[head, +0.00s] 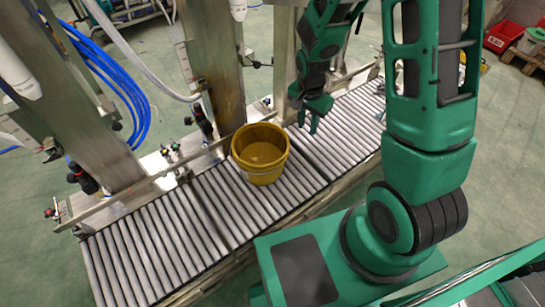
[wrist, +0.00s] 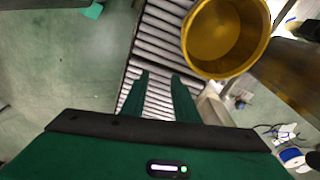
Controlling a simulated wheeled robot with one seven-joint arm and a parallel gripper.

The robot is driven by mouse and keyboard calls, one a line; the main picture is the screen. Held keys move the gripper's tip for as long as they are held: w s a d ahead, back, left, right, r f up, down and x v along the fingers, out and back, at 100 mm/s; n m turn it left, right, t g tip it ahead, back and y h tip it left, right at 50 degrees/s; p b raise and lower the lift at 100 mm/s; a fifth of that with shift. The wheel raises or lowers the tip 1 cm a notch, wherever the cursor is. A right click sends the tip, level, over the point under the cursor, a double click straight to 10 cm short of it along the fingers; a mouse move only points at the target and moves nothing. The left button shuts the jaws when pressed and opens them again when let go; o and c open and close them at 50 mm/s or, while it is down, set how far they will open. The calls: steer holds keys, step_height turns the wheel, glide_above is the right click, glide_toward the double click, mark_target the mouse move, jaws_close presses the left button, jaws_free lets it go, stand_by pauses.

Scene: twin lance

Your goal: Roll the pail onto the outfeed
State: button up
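The pail (head: 261,155) is yellow, open-topped and upright on the roller conveyor, near the middle of the head view. It looks empty. It also shows at the upper right of the wrist view (wrist: 226,36). My gripper (head: 308,128) hangs over the rollers to the right of the pail in the head view, apart from it. In the wrist view its two fingers (wrist: 160,88) stand apart with rollers visible between them and nothing held. The conveyor (head: 180,225) runs from lower left to upper right. Which end is the outfeed I cannot tell.
A steel post (head: 215,70) stands at the conveyor's far side behind the pail, and another post (head: 95,120) stands further left. A metal side rail (head: 150,184) with clamps and knobs lines that side. Blue hoses (head: 120,95) hang at left. The rollers left of the pail are clear.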

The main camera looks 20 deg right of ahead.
mark_target(273, 173)
steer(key=a+f+m, duration=0.1)
steer(key=a+f, duration=0.2)
steer(key=f, duration=0.1)
steer(key=a+f, duration=0.4)
steer(key=f, duration=0.1)
steer(key=a+f+m+y, duration=0.1)
steer(key=a+f, duration=0.3)
steer(key=f, duration=0.1)
steer(key=shift+w+f+m, duration=0.25)
steer(key=shift+m, duration=0.05)
steer(key=f, duration=1)
steer(key=shift+w+a+f, duration=0.15)
steer(key=shift+w+f, duration=0.2)
steer(key=shift+w, duration=0.05)
jaws_close()
steer(key=shift+s, duration=0.1)
